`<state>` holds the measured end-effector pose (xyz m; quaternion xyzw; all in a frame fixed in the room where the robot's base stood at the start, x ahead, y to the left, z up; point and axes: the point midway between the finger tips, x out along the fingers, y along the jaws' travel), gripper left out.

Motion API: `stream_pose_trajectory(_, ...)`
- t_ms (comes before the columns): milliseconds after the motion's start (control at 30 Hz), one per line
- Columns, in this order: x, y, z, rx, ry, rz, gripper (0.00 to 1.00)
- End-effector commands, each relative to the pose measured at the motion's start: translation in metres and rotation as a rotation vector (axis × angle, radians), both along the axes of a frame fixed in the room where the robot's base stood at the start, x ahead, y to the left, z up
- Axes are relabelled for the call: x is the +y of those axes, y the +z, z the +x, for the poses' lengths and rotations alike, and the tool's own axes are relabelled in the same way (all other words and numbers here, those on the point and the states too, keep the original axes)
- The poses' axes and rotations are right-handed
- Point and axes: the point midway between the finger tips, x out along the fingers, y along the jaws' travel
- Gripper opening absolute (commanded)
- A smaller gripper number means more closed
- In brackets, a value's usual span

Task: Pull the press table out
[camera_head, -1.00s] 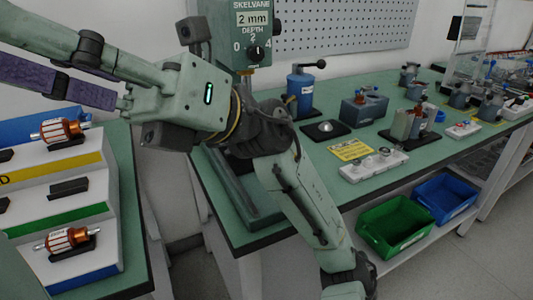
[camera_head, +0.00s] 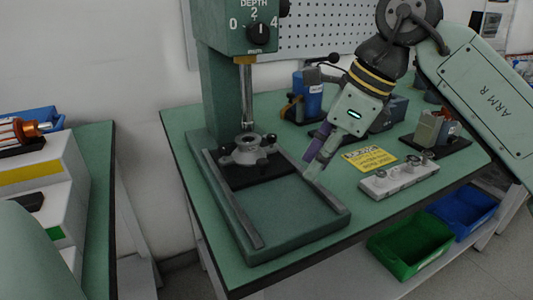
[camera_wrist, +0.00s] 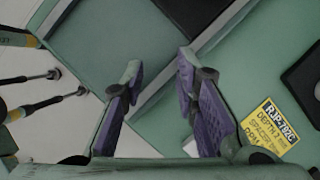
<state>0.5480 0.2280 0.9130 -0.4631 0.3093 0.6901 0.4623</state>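The green press (camera_head: 216,85) stands on the bench, with a dial on its head and a vertical ram. Its press table (camera_head: 262,178) is a black plate bearing a grey round fixture (camera_head: 246,150), under the ram at the back of the base between two rails. In the wrist view a dark plate (camera_wrist: 195,14) at the top appears to be this table, partly cut off. My gripper (camera_head: 313,163) is above the right rail of the press base (camera_head: 285,215), to the front right of the table. In the wrist view its purple fingers (camera_wrist: 158,70) are apart with nothing between them.
A yellow label card (camera_head: 369,158) and a white block with small parts (camera_head: 398,180) lie right of the press. A blue device (camera_head: 308,95) stands behind my gripper. Green (camera_head: 411,246) and blue bins sit below. The front of the press base is clear.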

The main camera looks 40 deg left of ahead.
Motion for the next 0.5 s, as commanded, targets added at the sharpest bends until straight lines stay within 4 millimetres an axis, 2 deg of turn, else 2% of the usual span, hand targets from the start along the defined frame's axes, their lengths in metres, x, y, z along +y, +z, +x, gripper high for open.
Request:
stream_pose_trajectory(100, 0.026, 0.001, -0.012, -0.001, 0.007, -0.001, 0.28)
stream_pose_trajectory(300, 0.062, 0.001, -0.027, -0.001, 0.005, 0.001, 0.28)
stream_pose_trajectory(467, 0.081, 0.001, -0.035, 0.001, 0.004, 0.002, 0.28)
stream_pose_trajectory(500, 0.081, -0.004, -0.034, 0.003, 0.003, 0.002, 0.28)
